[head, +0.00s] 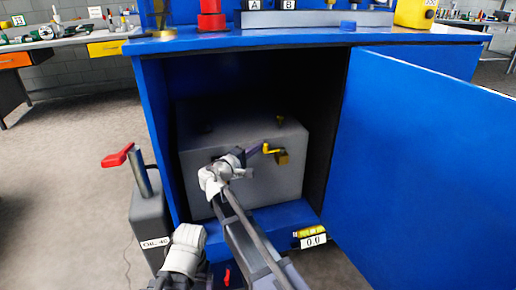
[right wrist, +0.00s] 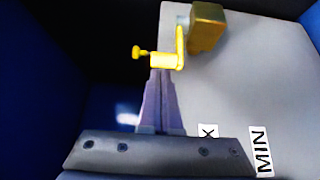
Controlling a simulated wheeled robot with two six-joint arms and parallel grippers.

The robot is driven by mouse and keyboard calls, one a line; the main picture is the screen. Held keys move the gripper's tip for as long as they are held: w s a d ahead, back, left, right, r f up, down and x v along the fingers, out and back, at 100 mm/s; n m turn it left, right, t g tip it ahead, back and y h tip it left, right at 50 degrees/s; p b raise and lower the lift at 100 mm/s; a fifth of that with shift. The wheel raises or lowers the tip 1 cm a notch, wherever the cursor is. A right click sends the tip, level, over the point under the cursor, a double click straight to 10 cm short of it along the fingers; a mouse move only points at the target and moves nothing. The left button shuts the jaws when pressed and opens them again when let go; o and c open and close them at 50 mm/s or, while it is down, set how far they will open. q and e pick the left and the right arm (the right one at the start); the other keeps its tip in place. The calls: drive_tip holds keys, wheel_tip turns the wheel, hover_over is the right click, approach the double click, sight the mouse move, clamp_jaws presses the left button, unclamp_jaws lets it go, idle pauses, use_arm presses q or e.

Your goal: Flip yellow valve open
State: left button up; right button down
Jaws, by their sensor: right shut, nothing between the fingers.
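The yellow valve (head: 270,150) sits on the front of a grey box inside an open blue cabinet. Its bent yellow lever (right wrist: 167,60) and brass-coloured block (right wrist: 207,27) show large in the right wrist view. My right gripper (head: 262,148) reaches into the cabinet, its purple fingers together and empty. In the right wrist view, the fingertips of the right gripper (right wrist: 161,72) are right at the lever's lower edge; whether they touch it I cannot tell. My left gripper is not in view.
The grey box (head: 200,190) fills much of the cabinet. The open blue door (head: 420,150) stands at the right. A grey canister with a red handle (head: 150,215) stands left of the cabinet. A yellow gauge reading 0.0 (head: 312,240) is at the lower right.

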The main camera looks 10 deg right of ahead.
drive_tip(key=shift+s+n+t+y, duration=0.35)
drive_tip(key=shift+n+t+y, duration=0.05)
drive_tip(key=shift+t, duration=0.1)
